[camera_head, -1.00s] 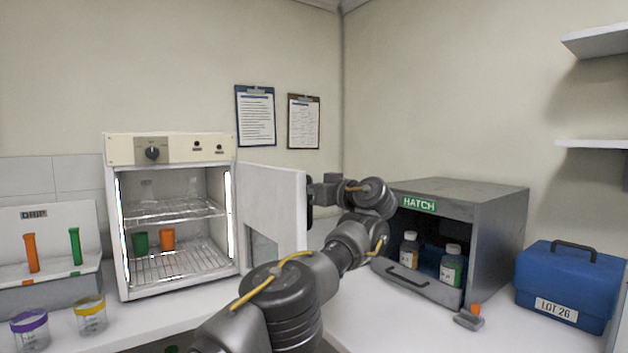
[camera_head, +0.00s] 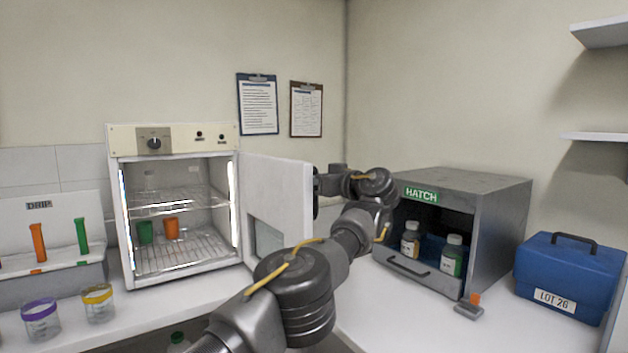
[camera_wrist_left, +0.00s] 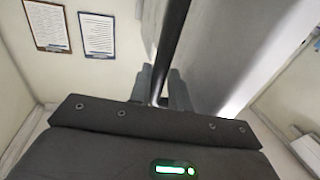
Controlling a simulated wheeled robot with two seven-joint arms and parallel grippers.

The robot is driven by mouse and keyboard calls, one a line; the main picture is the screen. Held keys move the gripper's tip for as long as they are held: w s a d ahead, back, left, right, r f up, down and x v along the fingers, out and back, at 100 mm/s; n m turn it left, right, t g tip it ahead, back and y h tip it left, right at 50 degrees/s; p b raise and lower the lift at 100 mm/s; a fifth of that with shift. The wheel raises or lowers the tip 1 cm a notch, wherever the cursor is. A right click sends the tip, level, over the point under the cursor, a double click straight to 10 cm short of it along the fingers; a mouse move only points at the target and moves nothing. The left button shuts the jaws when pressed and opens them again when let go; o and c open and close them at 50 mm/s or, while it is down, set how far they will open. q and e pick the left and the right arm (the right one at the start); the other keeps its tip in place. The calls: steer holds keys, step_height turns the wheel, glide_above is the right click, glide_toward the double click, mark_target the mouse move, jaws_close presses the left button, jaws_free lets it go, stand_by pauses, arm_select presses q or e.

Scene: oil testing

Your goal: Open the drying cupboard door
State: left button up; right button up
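The drying cupboard (camera_head: 172,139) is the white cabinet with a dial at the left of the head view. Its door (camera_head: 278,190) stands wide open, swung out to the right on its right-side hinge. Wire shelves, a green cup (camera_head: 145,232) and an orange cup (camera_head: 171,229) show inside. My left gripper (camera_head: 322,183) is at the outer side of the door near its free edge, partly hidden. In the left wrist view the fingers (camera_wrist_left: 160,90) lie close on both sides of the dark bar handle (camera_wrist_left: 172,40), shut on it. My right gripper is not in view.
The grey hatch box (camera_head: 500,215) with bottles stands to the right of my arm. A blue case (camera_head: 570,275) stands further right.

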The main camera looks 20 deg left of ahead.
arm_select(q)
steer(key=shift+d, duration=0.1)
